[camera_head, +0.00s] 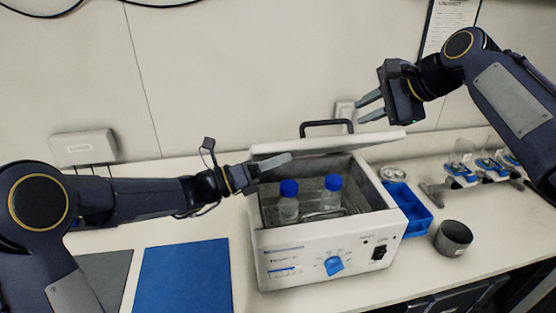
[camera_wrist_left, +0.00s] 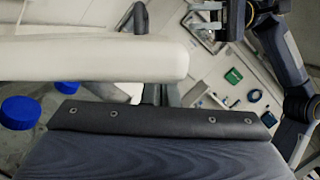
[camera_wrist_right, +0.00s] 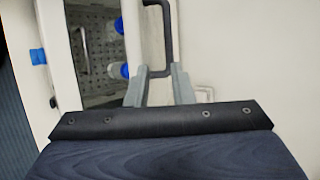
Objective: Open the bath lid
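The white bath (camera_head: 300,262) stands mid-table with its top open. Its white lid (camera_head: 375,140) is raised above the rim and seen nearly edge-on, with a black handle (camera_head: 327,122) on it. Two blue-capped bottles (camera_head: 289,200) (camera_head: 332,192) stand inside. My left gripper (camera_head: 283,160) looks shut, with its fingertips under the lid's left front edge; the lid edge (camera_wrist_left: 90,60) crosses in front of the fingers in the left wrist view. Contact is unclear. My right gripper (camera_head: 365,107) is open and empty, above and right of the handle, which shows past its fingers in the right wrist view (camera_wrist_right: 168,40).
A blue tray (camera_head: 410,212), a dark round cup (camera_head: 453,238) and a rack of small items (camera_head: 475,172) lie right of the bath. A blue mat (camera_head: 183,277) and a grey mat (camera_head: 103,275) lie to its left. A white wall box (camera_head: 83,147) is behind my left arm.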

